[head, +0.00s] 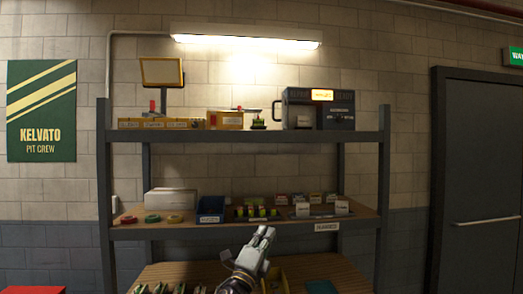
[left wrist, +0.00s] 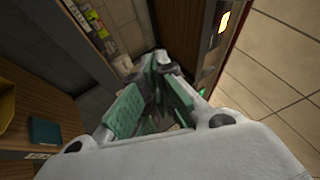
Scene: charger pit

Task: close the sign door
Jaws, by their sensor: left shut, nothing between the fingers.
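A dark grey door (head: 487,175) with a horizontal bar handle stands at the far right in the head view and looks shut. A green sign (head: 514,56), cut by the picture edge, is at its top right. I cannot tell whether this is the sign door. My left gripper (head: 266,232) is shut and empty in front of the middle shelf, well left of the door. In the left wrist view its green-padded fingers (left wrist: 160,62) meet at the tips. My right gripper is not in view.
A dark shelf rack (head: 240,136) fills the middle. On top are a charger box (head: 320,108) with a lit amber display and several yellow bins. Small boxes, a blue bin (head: 211,209) and a white box (head: 171,202) sit on the middle shelf. A poster (head: 41,110) hangs left.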

